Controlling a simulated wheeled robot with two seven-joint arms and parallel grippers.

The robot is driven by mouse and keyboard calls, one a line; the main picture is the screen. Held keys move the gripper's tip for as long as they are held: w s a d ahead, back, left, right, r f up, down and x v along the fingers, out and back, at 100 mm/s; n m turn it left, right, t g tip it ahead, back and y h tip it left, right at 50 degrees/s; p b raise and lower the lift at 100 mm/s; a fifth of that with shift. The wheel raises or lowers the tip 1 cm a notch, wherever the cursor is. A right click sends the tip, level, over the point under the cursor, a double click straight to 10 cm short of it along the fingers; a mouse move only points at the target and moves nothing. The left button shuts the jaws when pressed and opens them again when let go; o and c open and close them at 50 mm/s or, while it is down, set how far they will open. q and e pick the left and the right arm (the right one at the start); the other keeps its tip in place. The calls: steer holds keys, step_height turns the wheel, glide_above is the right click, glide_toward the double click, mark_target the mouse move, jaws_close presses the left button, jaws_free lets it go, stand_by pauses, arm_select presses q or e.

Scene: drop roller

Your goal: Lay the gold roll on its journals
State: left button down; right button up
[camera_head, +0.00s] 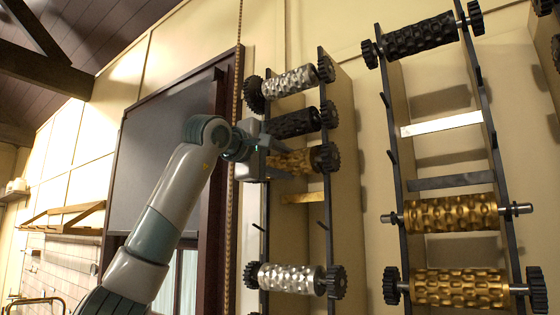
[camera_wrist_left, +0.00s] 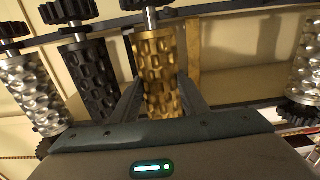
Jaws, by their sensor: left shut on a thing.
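My left gripper (camera_head: 272,160) is shut on a gold roll (camera_head: 296,162) with a dimpled surface. The roll lies roughly level at the left rack (camera_head: 327,205), below a black roll (camera_head: 294,123), with a black gear at its right end. In the left wrist view the two fingers (camera_wrist_left: 158,95) stand on either side of the gold roll (camera_wrist_left: 158,62), and its bright shaft shows by the dark rail. I cannot tell whether the shaft rests on its pegs; the gripper hides its left end. My right gripper is not in view.
The left rack also holds a silver roll (camera_head: 290,83) at top and another silver roll (camera_head: 287,278) low down. A gold plate (camera_head: 302,197) lies below the held roll, above empty pegs. The right rack holds a black roll (camera_head: 421,36) and two gold rolls (camera_head: 451,214).

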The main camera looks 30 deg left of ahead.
arm_select(q)
steer(key=shift+f+b, duration=0.35)
steer(key=shift+f, duration=0.35)
steer(key=c, duration=1)
jaws_free()
steer(key=shift+s+d, duration=0.1)
steer(key=shift+d, duration=0.05)
steer(key=shift+s+a+f+b, duration=0.1)
steer(key=shift+s+a+b, duration=0.3)
steer(key=shift+s+b, duration=1.75)
steer(key=shift+s+a+r+b, duration=0.1)
steer(key=shift+s+a+b, duration=0.4)
steer(key=shift+s, duration=3.1)
steer(key=shift+s+a+f+b, duration=0.1)
steer(key=shift+s+a+b, duration=0.25)
steer(key=shift+s+b, duration=1.8)
steer(key=shift+s+p, duration=0.7)
steer(key=shift+p, duration=0.1)
